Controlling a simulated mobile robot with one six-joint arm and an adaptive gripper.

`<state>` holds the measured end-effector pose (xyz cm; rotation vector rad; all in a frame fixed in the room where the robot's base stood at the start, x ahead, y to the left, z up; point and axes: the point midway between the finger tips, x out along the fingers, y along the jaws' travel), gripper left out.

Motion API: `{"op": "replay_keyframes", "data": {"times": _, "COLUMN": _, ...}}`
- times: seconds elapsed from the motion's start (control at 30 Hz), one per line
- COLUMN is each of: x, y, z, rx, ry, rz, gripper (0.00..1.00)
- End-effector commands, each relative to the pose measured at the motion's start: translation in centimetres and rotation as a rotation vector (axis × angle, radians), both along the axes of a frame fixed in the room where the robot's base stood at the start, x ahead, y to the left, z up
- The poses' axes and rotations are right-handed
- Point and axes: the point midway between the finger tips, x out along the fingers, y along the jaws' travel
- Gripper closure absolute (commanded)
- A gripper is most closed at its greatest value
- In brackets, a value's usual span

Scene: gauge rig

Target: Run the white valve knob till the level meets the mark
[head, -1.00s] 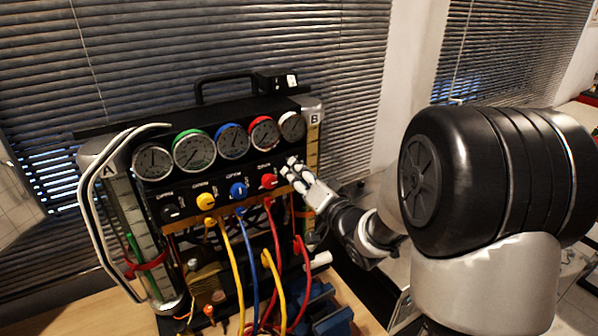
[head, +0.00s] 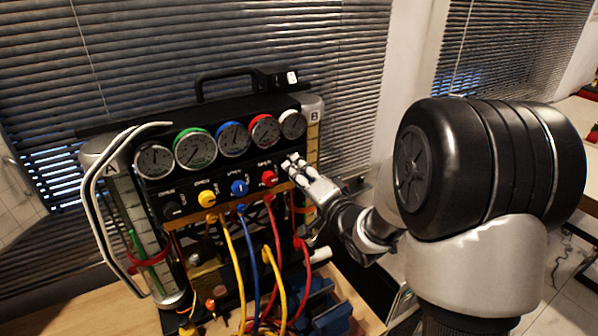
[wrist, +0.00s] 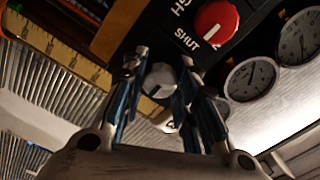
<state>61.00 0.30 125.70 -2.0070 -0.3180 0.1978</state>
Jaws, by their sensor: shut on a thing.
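The white valve knob (wrist: 158,84) sits on the black panel beside the red knob in the wrist view. My gripper (wrist: 160,72) is shut on it, one finger on each side. In the head view my gripper (head: 294,161) is at the panel's right end and hides the white knob. Tube A (head: 137,230) stands at the rig's left, with a green strip and a red band (head: 151,258) on it. Tube B (head: 314,135) stands at the right with a yellow scale, partly hidden behind my gripper. I cannot make out the liquid level in either tube.
A row of round gauges (head: 195,150) is above the knobs. The red knob (head: 268,178) is close left of my gripper, with blue (head: 238,188) and yellow (head: 207,199) knobs further left. Coloured hoses (head: 255,265) hang below the panel. White bent tubes curve around tube A.

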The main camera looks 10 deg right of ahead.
Motion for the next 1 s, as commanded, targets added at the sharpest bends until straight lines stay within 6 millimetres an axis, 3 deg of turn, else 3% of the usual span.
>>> {"op": "replay_keyframes", "data": {"times": 0.1, "x": 0.0, "y": 0.0, "z": 0.1, "rx": 0.000, "ry": -0.003, "rz": 0.000, "gripper": 0.97}}
{"op": "replay_keyframes", "data": {"times": 0.13, "x": 0.0, "y": 0.0, "z": 0.1, "rx": 0.000, "ry": -0.003, "rz": 0.000, "gripper": 0.71}}
{"op": "replay_keyframes", "data": {"times": 0.4, "x": 0.0, "y": 0.0, "z": 0.1, "rx": -0.001, "ry": -0.001, "rz": 0.000, "gripper": 0.53}}
{"op": "replay_keyframes", "data": {"times": 0.77, "x": -0.2, "y": -0.1, "z": 0.0, "rx": -0.001, "ry": 0.001, "rz": 0.000, "gripper": 0.52}}
{"op": "replay_keyframes", "data": {"times": 1.0, "x": -3.4, "y": -1.3, "z": 0.0, "rx": -0.001, "ry": 0.001, "rz": -0.005, "gripper": 0.52}}
